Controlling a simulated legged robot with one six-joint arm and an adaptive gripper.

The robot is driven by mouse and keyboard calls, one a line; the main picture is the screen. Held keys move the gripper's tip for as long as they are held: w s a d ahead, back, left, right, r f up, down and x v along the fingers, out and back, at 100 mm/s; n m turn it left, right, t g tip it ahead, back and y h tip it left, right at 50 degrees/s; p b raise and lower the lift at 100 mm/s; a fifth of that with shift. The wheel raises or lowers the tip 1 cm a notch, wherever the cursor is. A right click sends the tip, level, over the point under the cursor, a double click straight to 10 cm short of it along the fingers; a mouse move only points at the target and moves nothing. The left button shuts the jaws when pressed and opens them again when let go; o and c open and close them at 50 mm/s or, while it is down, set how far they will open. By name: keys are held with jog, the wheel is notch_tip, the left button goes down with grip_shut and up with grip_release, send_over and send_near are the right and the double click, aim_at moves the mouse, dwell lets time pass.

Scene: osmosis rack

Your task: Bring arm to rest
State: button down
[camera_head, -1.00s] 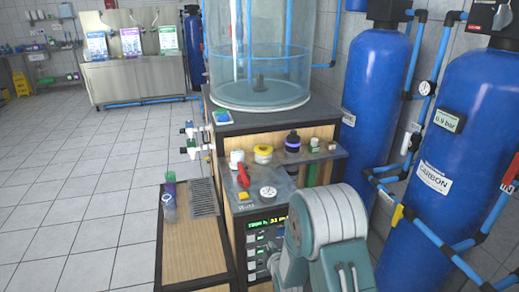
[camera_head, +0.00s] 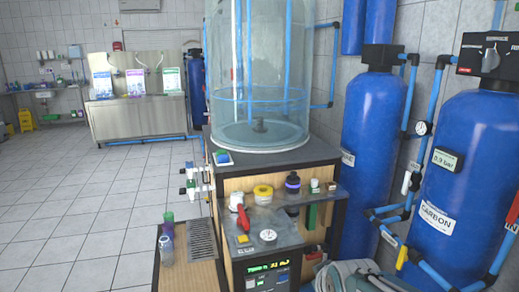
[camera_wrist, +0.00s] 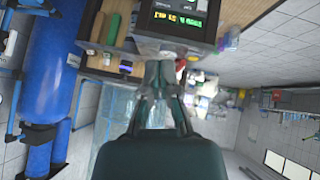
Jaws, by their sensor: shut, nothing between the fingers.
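My arm shows only as a pale grey-green part (camera_head: 350,277) at the bottom edge of the head view, low in front of the rack. In the wrist view my gripper (camera_wrist: 160,82) points toward the rack, and its fingers are together with nothing between them. The wrist view appears upside down, with the rack's green-lit display (camera_wrist: 178,18) at the top. The same display (camera_head: 268,268) shows low in the middle of the head view. The fingertips look apart from the rack, but the exact gap cannot be told.
A clear tank (camera_head: 258,134) stands on top. Blue cylinders (camera_head: 375,140) and pipes crowd the right side. A side tray with a bottle (camera_head: 167,245) is at the left. Tiled floor (camera_head: 80,220) is open farther left.

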jog(key=s+d+r+m+g, duration=0.1)
jog(key=s+m, duration=0.1)
jog(key=s, duration=0.6)
jog(key=s+d+r+m+g, duration=0.1)
jog(key=s+r+m, duration=0.1)
jog(key=s, duration=0.6)
jog(key=shift+s+d+r+m+g+h, duration=0.2)
jog(key=shift+d+r+m+g+h, duration=0.1)
jog(key=shift+m, duration=0.1)
